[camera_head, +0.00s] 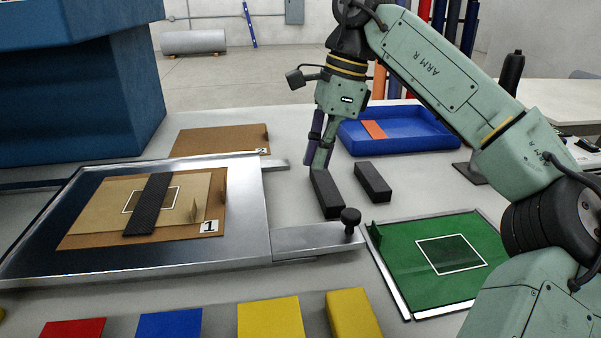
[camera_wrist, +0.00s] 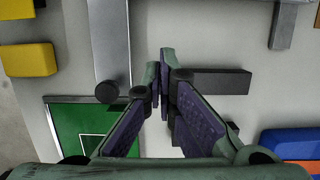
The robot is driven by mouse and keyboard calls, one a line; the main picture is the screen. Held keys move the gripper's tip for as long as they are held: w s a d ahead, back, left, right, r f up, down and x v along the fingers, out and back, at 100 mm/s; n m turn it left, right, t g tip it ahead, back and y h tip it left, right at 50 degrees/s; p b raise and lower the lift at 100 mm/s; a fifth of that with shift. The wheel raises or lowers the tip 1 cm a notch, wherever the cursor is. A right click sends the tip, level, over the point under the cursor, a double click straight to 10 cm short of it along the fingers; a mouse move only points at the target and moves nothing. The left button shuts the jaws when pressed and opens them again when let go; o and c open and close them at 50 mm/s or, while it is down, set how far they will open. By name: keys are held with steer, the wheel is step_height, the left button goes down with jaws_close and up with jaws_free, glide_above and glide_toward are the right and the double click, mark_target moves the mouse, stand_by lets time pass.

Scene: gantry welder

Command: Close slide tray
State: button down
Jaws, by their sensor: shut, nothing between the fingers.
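The slide tray (camera_head: 262,215) is a metal-rimmed plate with a dark surface at the left of the head view. It bears a brown board labelled 1. A metal bar (camera_head: 305,238) reaches right from it and ends in a black knob (camera_head: 350,218). The bar (camera_wrist: 108,40) and knob (camera_wrist: 107,93) also show left of my fingers in the wrist view. My gripper (camera_head: 317,170) is shut and empty, beyond the knob, and overlaps a black block (camera_head: 326,196) in the head view. In the wrist view its fingertips (camera_wrist: 166,62) are beside a black block (camera_wrist: 220,80).
A second black block (camera_head: 373,183) lies close to the right of the first. A green tray (camera_head: 400,270) lies right of the knob, a blue bin (camera_head: 425,140) behind. Red, blue and yellow blocks line the front. A big blue machine body (camera_head: 80,100) stands at the back left.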

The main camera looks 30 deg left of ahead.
steer(key=x, duration=0.6)
steer(key=p+x, duration=0.1)
steer(key=x, duration=0.2)
steer(key=shift+s+a+f, duration=0.1)
steer(key=shift+s+f, duration=0.15)
steer(key=shift+s, duration=0.15)
steer(key=shift+s+a+r+p, duration=0.2)
steer(key=shift+s+a+p, duration=0.4)
steer(key=shift+a, duration=0.4)
steer(key=shift+s+a+f, duration=0.1)
steer(key=shift+s+a, duration=0.35)
steer(key=shift+a, duration=0.05)
